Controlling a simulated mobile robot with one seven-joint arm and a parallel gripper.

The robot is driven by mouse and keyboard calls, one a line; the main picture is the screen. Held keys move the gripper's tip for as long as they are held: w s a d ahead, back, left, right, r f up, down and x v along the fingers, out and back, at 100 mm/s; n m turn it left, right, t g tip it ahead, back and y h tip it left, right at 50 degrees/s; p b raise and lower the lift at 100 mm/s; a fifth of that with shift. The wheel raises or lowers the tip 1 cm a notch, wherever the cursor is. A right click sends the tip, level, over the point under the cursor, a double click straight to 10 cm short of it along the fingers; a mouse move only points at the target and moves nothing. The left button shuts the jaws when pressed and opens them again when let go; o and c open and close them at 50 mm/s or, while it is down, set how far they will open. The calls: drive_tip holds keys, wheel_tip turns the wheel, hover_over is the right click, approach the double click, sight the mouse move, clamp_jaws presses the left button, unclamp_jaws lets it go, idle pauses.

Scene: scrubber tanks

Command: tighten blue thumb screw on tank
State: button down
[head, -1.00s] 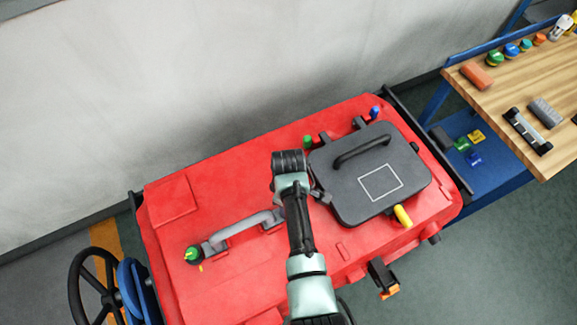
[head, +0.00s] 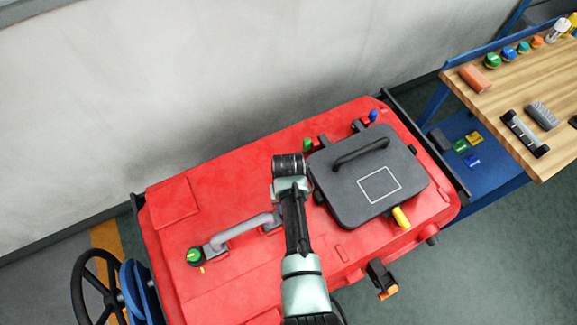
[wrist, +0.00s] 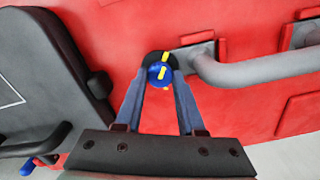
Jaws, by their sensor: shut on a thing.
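The tank is the red body (head: 240,185) seen from above in the head view. A blue thumb screw (wrist: 154,74) with a yellow mark on its top sits in a round black seat on the red tank in the wrist view. My gripper (wrist: 160,77) is shut on this screw, one finger on each side of its head. In the head view my own arm hides this screw and the fingers. The screw lies between the black lid (head: 340,190) and the grey handle (head: 243,229). How far it is screwed in cannot be told.
Another blue knob (head: 373,116) and a green one (head: 307,145) stand behind the lid. A yellow knob (head: 401,217) is at its front edge. A green knob (head: 195,256) is at the handle's left end. A wooden bench (head: 500,100) with small parts stands right.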

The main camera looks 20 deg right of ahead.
drive_tip(key=m, duration=0.4)
drive_tip(key=shift+w+d+r+m, duration=0.1)
drive_tip(key=shift+w+r+m, duration=0.15)
drive_tip(key=shift+m, duration=0.05)
drive_tip(key=m, duration=0.4)
drive_tip(key=shift+m+p, duration=0.3)
drive_tip(key=m, duration=0.4)
drive_tip(key=shift+m, duration=0.3)
drive_tip(key=m, duration=0.9)
drive_tip(key=shift+m+p, duration=0.4)
drive_tip(key=m, duration=0.5)
drive_tip(key=shift+m, duration=0.3)
